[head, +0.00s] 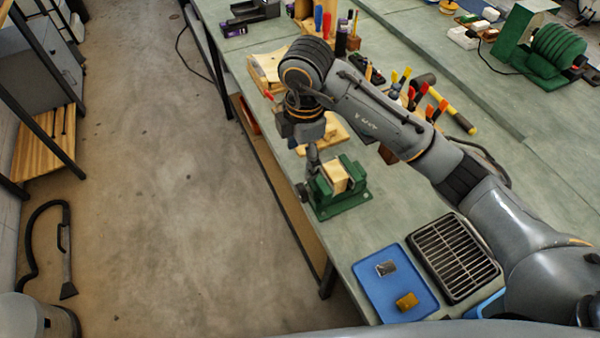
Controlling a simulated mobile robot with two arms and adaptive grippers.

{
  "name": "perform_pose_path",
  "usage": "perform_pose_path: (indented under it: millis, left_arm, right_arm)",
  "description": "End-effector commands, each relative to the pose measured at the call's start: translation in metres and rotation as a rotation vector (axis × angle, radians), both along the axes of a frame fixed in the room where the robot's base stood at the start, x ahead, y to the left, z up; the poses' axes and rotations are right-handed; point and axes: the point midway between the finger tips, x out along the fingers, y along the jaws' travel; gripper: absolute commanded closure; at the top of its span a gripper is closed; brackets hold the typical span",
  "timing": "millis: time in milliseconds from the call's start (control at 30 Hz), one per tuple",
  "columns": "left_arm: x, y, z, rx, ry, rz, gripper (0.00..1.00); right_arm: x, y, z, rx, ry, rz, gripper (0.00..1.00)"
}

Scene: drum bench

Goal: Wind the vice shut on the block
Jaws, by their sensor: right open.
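The green vice (342,204) stands on the bench near its left edge. A pale wooden block (335,175) sits between its jaws. I cannot tell from here whether the jaws touch the block. The vice's dark screw end (303,191) points left, over the bench edge. My right gripper (312,156) hangs above and just left of the vice, close to the screw end. It is open and I see nothing in it; its fingers are small and partly hidden. My left gripper is out of view.
A blue tray (420,277) with two small items and a black grille (477,273) lie nearer on the bench. Open floor (185,200) lies left of the bench.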

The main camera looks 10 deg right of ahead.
Motion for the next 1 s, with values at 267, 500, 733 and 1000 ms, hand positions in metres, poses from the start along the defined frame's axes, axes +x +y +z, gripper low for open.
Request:
perform_pose_path:
  millis: [267, 500, 733, 1000]
  left_arm:
    - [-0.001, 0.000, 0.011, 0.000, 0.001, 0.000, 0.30]
    - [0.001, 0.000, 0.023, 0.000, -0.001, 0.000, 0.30]
    - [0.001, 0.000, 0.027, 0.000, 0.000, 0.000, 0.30]
    - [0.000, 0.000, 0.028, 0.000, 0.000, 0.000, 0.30]
  right_arm:
    - [0.000, 0.000, -0.048, -0.002, 0.009, -0.002, 0.30]
    - [0.003, 0.001, -0.098, -0.002, 0.007, -0.001, 0.30]
    - [0.005, 0.002, -0.126, 0.001, 0.004, 0.000, 0.30]
    - [0.006, 0.002, -0.133, 0.000, 0.002, 0.001, 0.30]
